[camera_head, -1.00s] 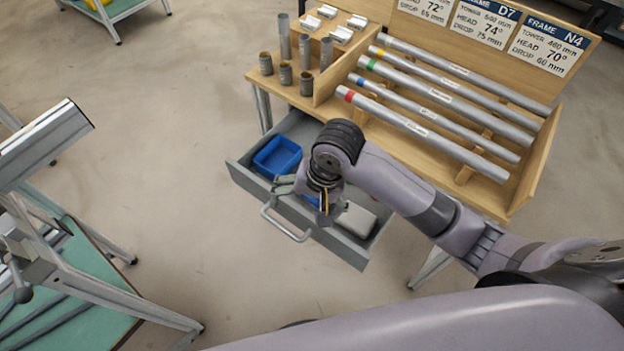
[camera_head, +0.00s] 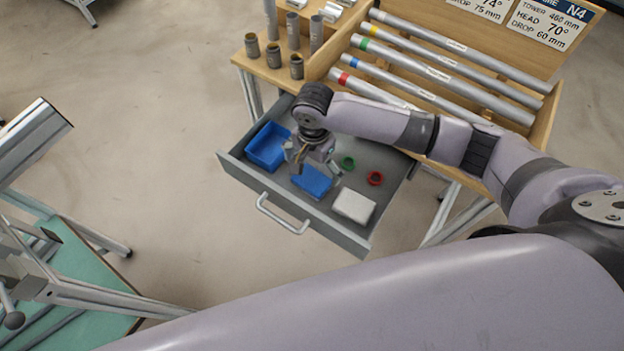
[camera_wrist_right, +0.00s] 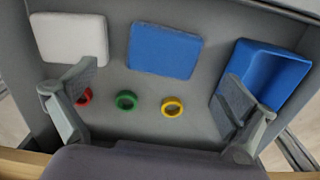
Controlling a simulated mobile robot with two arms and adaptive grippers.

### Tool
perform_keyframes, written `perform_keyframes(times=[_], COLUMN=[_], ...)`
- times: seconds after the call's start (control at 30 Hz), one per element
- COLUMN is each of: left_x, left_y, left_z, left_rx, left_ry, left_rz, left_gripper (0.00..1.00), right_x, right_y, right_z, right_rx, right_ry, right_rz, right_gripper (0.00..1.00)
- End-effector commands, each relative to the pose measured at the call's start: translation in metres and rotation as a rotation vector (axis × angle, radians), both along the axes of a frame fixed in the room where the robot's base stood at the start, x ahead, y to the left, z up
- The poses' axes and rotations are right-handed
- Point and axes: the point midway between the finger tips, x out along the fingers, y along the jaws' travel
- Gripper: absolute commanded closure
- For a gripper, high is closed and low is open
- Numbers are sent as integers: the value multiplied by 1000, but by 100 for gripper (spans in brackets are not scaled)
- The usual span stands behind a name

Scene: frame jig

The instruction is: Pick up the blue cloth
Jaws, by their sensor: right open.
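The blue cloth (camera_head: 312,181) is a flat folded rectangle lying in the open grey drawer. It also shows in the right wrist view (camera_wrist_right: 165,50), between a white folded cloth and a blue bin. My right gripper (camera_head: 309,170) hangs over the drawer, just behind the blue cloth in the head view. In the right wrist view its two fingers (camera_wrist_right: 155,112) are wide apart with nothing between them but the drawer floor and rings beyond. The gripper is open and apart from the cloth. My left gripper is not in view.
The drawer (camera_head: 340,232) also holds a white folded cloth (camera_head: 354,205), a blue bin (camera_head: 268,146), a green ring (camera_head: 347,162), a red ring (camera_head: 375,178) and a yellow ring (camera_wrist_right: 172,106). Drawer walls surround them. A wooden bench with tubes (camera_head: 440,75) stands behind.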

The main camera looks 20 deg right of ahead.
Motion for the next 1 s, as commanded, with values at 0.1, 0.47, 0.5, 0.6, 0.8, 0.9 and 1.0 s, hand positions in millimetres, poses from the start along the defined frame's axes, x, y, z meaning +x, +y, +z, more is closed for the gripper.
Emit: perform_keyframes(times=[0.1, 0.47, 0.5, 0.6, 0.8, 0.9, 1.0], left_x=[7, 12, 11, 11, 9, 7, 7], left_y=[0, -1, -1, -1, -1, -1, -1], left_z=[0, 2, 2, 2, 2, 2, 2], left_rx=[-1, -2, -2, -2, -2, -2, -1], left_ry=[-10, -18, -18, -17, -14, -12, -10], left_rz=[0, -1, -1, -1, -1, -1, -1], left_gripper=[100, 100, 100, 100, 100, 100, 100], right_x=[0, 5, 5, 5, 5, 5, 5], right_y=[0, 1, 1, 1, 1, 1, 1], right_z=[-11, -52, -57, -64, -66, -66, -66], right_rx=[-1, -1, -1, 1, 1, 1, 1], right_ry=[1, 2, 1, -1, -2, -2, -2], right_rz=[0, 2, 2, 2, 3, 3, 2], right_gripper=[0, 0, 0, 0, 0, 3, 10])
